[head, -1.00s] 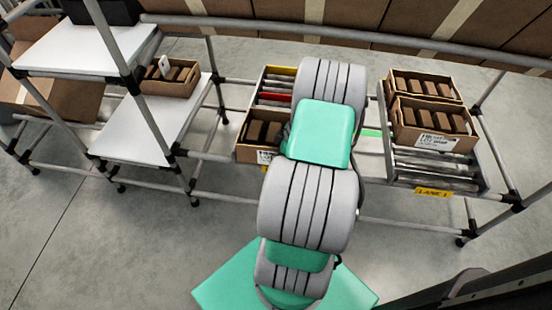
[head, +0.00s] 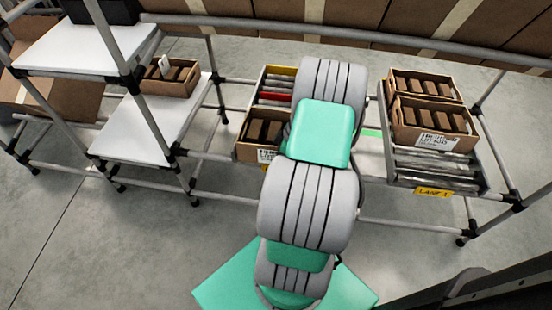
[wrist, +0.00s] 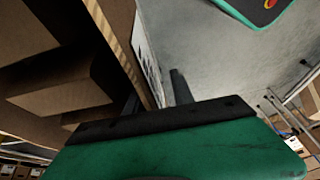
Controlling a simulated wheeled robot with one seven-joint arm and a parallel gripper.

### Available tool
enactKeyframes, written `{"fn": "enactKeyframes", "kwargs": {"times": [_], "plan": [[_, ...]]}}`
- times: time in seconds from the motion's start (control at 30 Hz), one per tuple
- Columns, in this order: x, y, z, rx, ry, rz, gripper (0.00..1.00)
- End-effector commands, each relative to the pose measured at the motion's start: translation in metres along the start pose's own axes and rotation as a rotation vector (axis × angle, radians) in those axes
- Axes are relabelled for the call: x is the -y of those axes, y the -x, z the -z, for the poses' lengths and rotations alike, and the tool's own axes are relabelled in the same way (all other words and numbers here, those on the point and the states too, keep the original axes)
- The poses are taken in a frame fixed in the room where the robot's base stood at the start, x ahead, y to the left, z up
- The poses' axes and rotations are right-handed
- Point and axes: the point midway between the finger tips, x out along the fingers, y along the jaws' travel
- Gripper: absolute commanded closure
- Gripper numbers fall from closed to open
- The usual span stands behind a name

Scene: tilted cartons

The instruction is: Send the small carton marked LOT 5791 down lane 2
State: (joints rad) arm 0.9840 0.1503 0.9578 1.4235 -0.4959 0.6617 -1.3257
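My gripper (wrist: 157,97) shows in the wrist view, its two dark fingers apart on either side of the wall of an open carton (wrist: 120,35). The wall has a white label on its outer face, and brown boxes lie inside. A gap shows between the wall and the right finger. In the head view my arm hides the gripper. A carton of brown boxes (head: 246,154) sits at the front of the left rack lane, partly behind my arm. Its label is too small to read. I cannot tell which carton is LOT 5791, and no lane 2 sign is readable.
Two cartons (head: 403,136) stand one behind the other on the right roller lane, above a yellow LANE 1 sign (head: 433,193). A smaller carton (head: 168,88) with an upright white tag sits on the lower white shelf (head: 140,130). The shelf's front is clear.

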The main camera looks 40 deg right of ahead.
Motion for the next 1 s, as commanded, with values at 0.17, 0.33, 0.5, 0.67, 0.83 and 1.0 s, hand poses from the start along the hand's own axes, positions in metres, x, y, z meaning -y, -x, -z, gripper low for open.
{"fn": "enactKeyframes", "kwargs": {"times": [0.17,0.33,0.5,0.67,0.83,1.0], "plan": [[0.0,0.006,0.002,0.0,0.0,0.0,0.71],[0.003,0.029,0.012,0.0,0.0,0.0,0.71],[0.005,0.05,0.021,0.0,0.0,0.0,0.71],[0.005,0.057,0.024,0.0,-0.001,0.0,0.71],[0.005,0.055,0.023,0.0,0.0,0.0,0.69],[0.005,0.055,0.023,0.0,0.0,0.0,0.55]]}}
